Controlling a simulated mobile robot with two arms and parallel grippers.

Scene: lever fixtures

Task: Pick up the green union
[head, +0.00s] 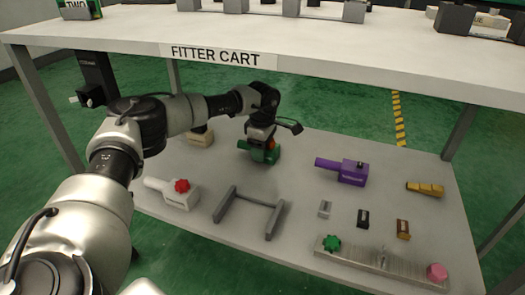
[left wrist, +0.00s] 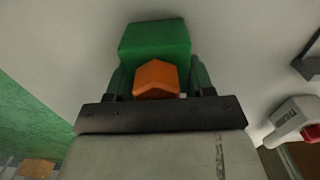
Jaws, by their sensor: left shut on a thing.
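The green union (head: 270,157) is on the lower shelf of the cart, toward its back middle, with an orange part on it. My left gripper (head: 260,143) reaches down over it from above and is shut on it. The arm's wrist hides part of its top in the head view. In the left wrist view, the green union (left wrist: 155,42) is a green block with an orange faceted part (left wrist: 157,78) between the fingers. Whether it touches the shelf is hard to tell. My right gripper is not in view.
The upper cart shelf (head: 300,40) hangs over the work area. On the lower shelf stand a white fixture with a red knob (head: 180,193), a grey rack (head: 250,210), a purple fixture (head: 345,171), a yellow piece (head: 425,188), several small blocks and a metal strip (head: 385,264).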

